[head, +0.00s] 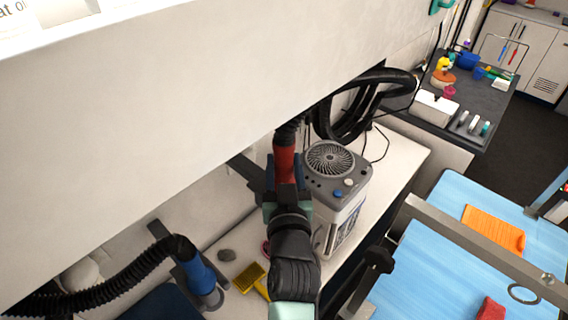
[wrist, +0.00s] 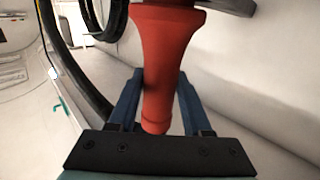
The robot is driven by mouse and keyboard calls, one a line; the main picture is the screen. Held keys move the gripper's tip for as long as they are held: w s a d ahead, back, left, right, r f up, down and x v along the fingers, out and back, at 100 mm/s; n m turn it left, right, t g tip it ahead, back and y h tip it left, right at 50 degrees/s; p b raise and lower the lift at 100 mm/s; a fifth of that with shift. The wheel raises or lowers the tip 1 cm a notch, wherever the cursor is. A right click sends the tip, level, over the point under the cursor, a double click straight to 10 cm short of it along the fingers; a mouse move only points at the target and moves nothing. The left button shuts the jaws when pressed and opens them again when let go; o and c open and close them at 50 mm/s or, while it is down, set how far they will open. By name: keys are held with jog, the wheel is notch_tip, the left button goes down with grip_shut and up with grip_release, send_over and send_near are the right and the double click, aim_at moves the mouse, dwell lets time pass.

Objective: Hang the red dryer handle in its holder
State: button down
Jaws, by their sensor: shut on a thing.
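The red dryer handle (head: 284,164) is upright between the blue fingers of my gripper (head: 287,183), with a black hose at its top. In the wrist view the red handle (wrist: 164,45) runs down between the fingers of my gripper (wrist: 158,105), which is shut on it. A dark grey bracket (head: 243,168), apparently the holder, sticks out from the white wall just left of the handle. A dark edge (wrist: 235,5) at the top right of the wrist view may be part of it. I cannot tell whether handle and holder touch.
A grey-topped dryer unit (head: 332,158) stands close right of the handle, with black hose (head: 345,125) looped behind it. A blue dryer handle (head: 197,272) is at another bracket (head: 158,229), lower left. A yellow brush (head: 249,277) lies on the counter. A blue-topped table (head: 450,235) is right.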

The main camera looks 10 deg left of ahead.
jog(key=shift+f, duration=0.1)
dwell(0.3)
jog(key=shift+c, duration=1.6)
grip_release()
jog(key=shift+o, duration=0.5)
jog(key=shift+f, duration=0.2)
jog(key=shift+o, duration=1.1)
jog(key=shift+s, duration=0.1)
jog(key=s+d+b, duration=0.1)
jog(key=s+b, duration=0.1)
jog(key=s, duration=0.7)
jog(key=shift+s+d+r, duration=0.15)
jog(key=shift+s+d, duration=0.2)
jog(key=shift+d, duration=0.05)
